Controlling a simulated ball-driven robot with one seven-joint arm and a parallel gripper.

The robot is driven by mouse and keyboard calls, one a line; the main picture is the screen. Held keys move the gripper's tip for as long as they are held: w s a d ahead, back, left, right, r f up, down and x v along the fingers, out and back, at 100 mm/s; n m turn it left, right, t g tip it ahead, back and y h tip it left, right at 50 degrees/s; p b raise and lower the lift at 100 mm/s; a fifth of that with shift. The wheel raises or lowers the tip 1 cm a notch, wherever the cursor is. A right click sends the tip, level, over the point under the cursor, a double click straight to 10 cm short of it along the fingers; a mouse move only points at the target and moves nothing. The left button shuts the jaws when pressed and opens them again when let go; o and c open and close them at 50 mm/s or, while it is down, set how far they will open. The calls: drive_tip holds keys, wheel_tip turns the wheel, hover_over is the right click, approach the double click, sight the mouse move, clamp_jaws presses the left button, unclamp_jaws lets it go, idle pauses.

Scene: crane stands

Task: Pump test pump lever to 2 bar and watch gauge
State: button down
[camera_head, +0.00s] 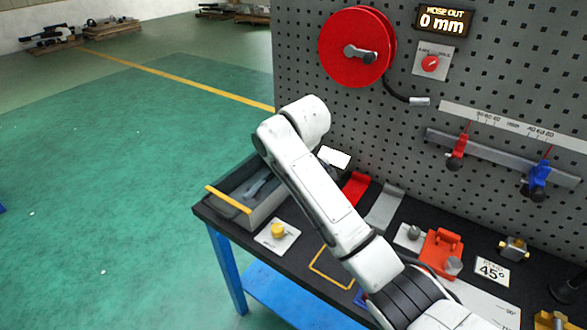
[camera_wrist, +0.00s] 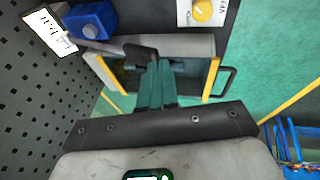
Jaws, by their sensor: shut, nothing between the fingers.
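The test pump shows in the wrist view as a blue block (camera_wrist: 92,20) at upper left. Its grey lever (camera_wrist: 95,45) runs right to a dark grip (camera_wrist: 140,53). A tilted white plate with dark marks (camera_wrist: 48,32), possibly the gauge, stands left of the block; its reading is illegible. My gripper (camera_wrist: 158,66) has its teal fingers shut and empty. The fingertips appear close beside the dark grip; I cannot tell whether they touch. In the head view my arm hides the pump block, and only a white plate (camera_head: 334,157) shows behind it.
An open grey drawer (camera_head: 262,213) with a yellow edge sits at the bench's left end, also under my fingers in the wrist view (camera_wrist: 202,48). A yellow knob (camera_head: 278,230) is in front. A pegboard (camera_head: 430,120) with a red reel (camera_head: 352,45) stands behind. Open floor lies left.

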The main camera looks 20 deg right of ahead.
drive_tip(key=v, duration=0.3)
drive_tip(key=shift+s+r, duration=0.1)
drive_tip(key=shift+r, duration=0.1)
idle(0.8)
drive_tip(key=s+f+m, duration=0.1)
drive_tip(key=s+f, duration=0.5)
drive_tip(key=s+f+m+y, duration=0.1)
drive_tip(key=s+f, duration=0.4)
drive_tip(key=s, duration=0.1)
drive_tip(key=s+f+m+g, duration=0.1)
drive_tip(key=s+f+m, duration=0.1)
drive_tip(key=s+f, duration=0.4)
drive_tip(key=shift+s+f+b, duration=0.3)
drive_tip(key=shift+s, duration=0.05)
drive_tip(key=s+d+f+m, duration=0.1)
drive_tip(key=s+d, duration=0.1)
drive_tip(key=s, duration=0.7)
drive_tip(key=s+d+f+m+g, duration=0.1)
drive_tip(key=s+d+f+m, duration=0.1)
drive_tip(key=s, duration=0.6)
drive_tip(key=s+d+f+m+g+h, duration=0.1)
drive_tip(key=s+d, duration=0.3)
drive_tip(key=s, duration=0.5)
drive_tip(key=shift+s+d+f+m, duration=0.2)
drive_tip(key=shift+s+f+m, duration=0.15)
drive_tip(key=shift+f, duration=0.3)
drive_tip(key=shift+w, duration=0.1)
idle(1.2)
